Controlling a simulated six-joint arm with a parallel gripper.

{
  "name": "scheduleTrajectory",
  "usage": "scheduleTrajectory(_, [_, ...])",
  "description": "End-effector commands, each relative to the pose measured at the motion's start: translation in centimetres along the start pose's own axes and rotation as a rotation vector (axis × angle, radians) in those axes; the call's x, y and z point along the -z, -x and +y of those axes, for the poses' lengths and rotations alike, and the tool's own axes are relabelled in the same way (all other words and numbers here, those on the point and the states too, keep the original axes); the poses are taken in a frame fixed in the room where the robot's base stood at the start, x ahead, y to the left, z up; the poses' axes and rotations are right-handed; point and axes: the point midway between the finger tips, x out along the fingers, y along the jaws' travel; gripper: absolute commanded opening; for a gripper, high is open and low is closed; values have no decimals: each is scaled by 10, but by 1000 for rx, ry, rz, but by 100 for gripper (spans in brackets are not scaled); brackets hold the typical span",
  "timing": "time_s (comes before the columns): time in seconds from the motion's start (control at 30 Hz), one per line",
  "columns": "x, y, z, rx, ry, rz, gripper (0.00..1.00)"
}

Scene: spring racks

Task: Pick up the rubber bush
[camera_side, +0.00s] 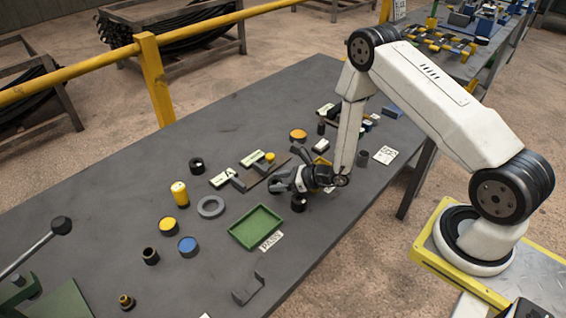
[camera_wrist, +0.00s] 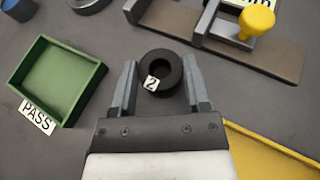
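A short black ring, which looks like the rubber bush (camera_wrist: 174,80), has a round hole and a small white label marked "2". It stands on the grey table in the wrist view, between the two fingers of my gripper (camera_wrist: 160,61). The fingers are apart, one on each side of it. I cannot tell whether either finger touches it. In the side view my gripper (camera_side: 286,184) is low over the table, and a black ring (camera_side: 298,204) shows just below it, partly covered by the gripper.
A green tray (camera_wrist: 92,88) with a PASS label (camera_wrist: 37,117) lies left in the wrist view. A brown fixture with a yellow knob (camera_wrist: 257,23) stands at upper right, and a yellow edge (camera_wrist: 265,150) at lower right. Several other black cylinders, one here (camera_side: 196,165), stand on the table.

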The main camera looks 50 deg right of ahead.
Motion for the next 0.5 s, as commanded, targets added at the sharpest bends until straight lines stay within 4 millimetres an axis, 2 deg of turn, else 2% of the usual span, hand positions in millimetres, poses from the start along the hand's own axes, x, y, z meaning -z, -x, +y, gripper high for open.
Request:
scheduleTrajectory(0.03, [0, 0, 0, 0, 0, 0, 15])
scheduleTrajectory(0.07, [0, 0, 0, 0, 0, 0, 5])
scheduleTrajectory(0.1, [0, 0, 0, 1, 0, 0, 0])
scheduleTrajectory(0.5, [-4, 1, -1, 1, 1, -1, 0])
